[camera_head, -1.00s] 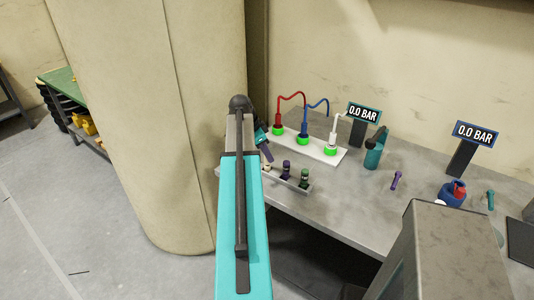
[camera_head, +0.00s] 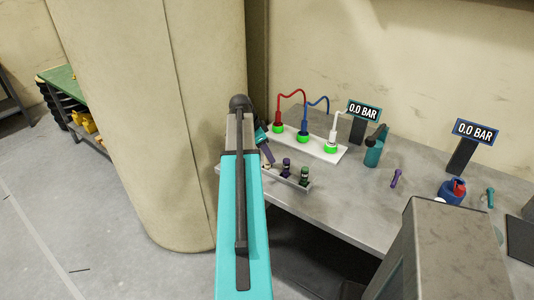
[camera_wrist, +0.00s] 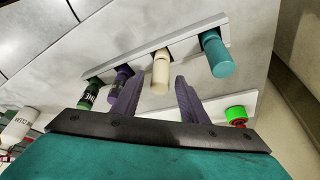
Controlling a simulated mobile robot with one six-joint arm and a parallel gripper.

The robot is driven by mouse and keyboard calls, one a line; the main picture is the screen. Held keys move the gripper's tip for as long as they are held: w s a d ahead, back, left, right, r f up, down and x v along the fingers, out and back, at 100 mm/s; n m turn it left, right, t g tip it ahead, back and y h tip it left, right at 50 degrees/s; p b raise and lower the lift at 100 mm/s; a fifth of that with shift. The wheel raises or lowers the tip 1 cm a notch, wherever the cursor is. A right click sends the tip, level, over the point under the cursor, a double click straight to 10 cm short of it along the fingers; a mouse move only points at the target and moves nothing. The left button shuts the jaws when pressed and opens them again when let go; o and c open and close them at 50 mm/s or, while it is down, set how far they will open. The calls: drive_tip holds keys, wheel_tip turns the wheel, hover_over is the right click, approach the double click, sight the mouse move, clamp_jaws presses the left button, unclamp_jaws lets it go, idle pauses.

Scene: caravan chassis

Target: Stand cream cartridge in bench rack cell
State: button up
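The cream cartridge (camera_wrist: 161,71) stands at the bench rack (camera_wrist: 142,56) in the wrist view, between a dark purple cartridge (camera_wrist: 117,82) and a teal one (camera_wrist: 217,53). Its lower end is hidden from me. My gripper (camera_wrist: 157,80) is open, with one purple finger on each side of the cream cartridge and gaps showing between. A dark green cartridge (camera_wrist: 91,92) is at the rack's left end. In the head view the rack (camera_head: 293,184) is at the bench's front left edge, with the cream cartridge (camera_head: 268,167) partly hidden beside my arm.
A white strip (camera_head: 318,148) with red, blue and white hoses on green-ringed fittings stands behind the rack. A teal bottle (camera_head: 373,152), a loose purple piece (camera_head: 396,179) and a blue container (camera_head: 449,193) are on the bench. A beige column (camera_head: 160,120) rises close left of my arm.

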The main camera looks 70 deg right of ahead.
drive_tip(key=shift+w+r, duration=0.1)
drive_tip(key=shift+r, duration=0.15)
drive_tip(key=b+v, duration=0.2)
drive_tip(key=v, duration=0.9)
drive_tip(key=shift+r, duration=0.35)
drive_tip(key=shift+w+a+f, duration=0.1)
drive_tip(key=shift+a, duration=0.1)
